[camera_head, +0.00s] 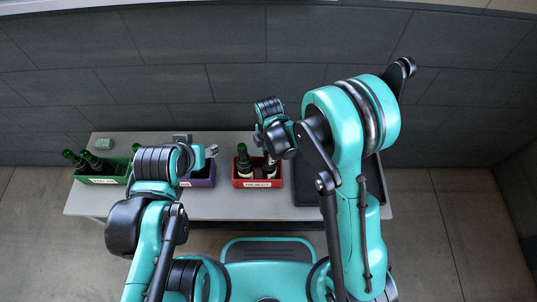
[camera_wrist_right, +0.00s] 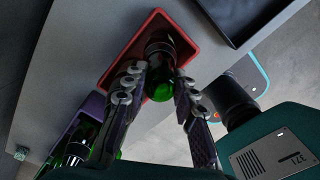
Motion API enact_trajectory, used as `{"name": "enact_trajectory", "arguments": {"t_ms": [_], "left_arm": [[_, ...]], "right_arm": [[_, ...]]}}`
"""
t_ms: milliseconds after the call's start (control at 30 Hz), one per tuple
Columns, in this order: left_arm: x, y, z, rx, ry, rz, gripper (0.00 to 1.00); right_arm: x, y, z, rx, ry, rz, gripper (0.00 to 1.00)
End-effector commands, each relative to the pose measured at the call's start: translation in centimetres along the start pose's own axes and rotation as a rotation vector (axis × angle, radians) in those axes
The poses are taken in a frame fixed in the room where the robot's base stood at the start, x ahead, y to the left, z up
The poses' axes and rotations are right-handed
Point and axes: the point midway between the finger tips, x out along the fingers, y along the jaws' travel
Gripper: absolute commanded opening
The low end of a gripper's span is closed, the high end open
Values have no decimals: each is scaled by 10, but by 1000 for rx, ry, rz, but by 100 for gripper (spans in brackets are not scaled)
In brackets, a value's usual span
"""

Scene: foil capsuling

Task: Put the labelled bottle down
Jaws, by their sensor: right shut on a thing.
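My right gripper (camera_wrist_right: 160,80) is shut on a dark green bottle (camera_wrist_right: 158,91), seen from above in the right wrist view. The bottle is inside the outline of the red crate (camera_wrist_right: 108,82); whether its base touches the crate floor is hidden. In the head view the right gripper (camera_head: 268,146) is over the right part of the red crate (camera_head: 257,184), and the held bottle (camera_head: 269,170) shows partly below it. Another green bottle (camera_head: 243,158) stands in the crate's left part. My left gripper (camera_head: 211,151) is over the purple crate (camera_head: 203,175); its finger opening is unclear.
A green crate (camera_head: 100,180) with several green bottles stands at the table's left. A dark tray (camera_head: 309,188) lies right of the red crate, partly behind my right arm. The grey table (camera_head: 222,205) is clear along its front. A wall stands behind.

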Motion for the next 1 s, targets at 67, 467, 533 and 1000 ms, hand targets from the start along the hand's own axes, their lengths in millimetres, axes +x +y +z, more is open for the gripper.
{"name": "enact_trajectory", "arguments": {"t_ms": [67, 467, 533, 1000], "left_arm": [[0, 0, 0, 0, 0, 0, 48], [2, 0, 1, 0, 0, 0, 48], [2, 0, 1, 0, 0, 0, 48], [-26, 0, -19, 0, 0, 0, 48]], "right_arm": [[-1, 0, 0, 0, 0, 0, 0], [2, 0, 0, 0, 0, 0, 48], [2, 0, 0, 0, 0, 0, 48], [-71, 0, 0, 0, 0, 0, 48]]}}
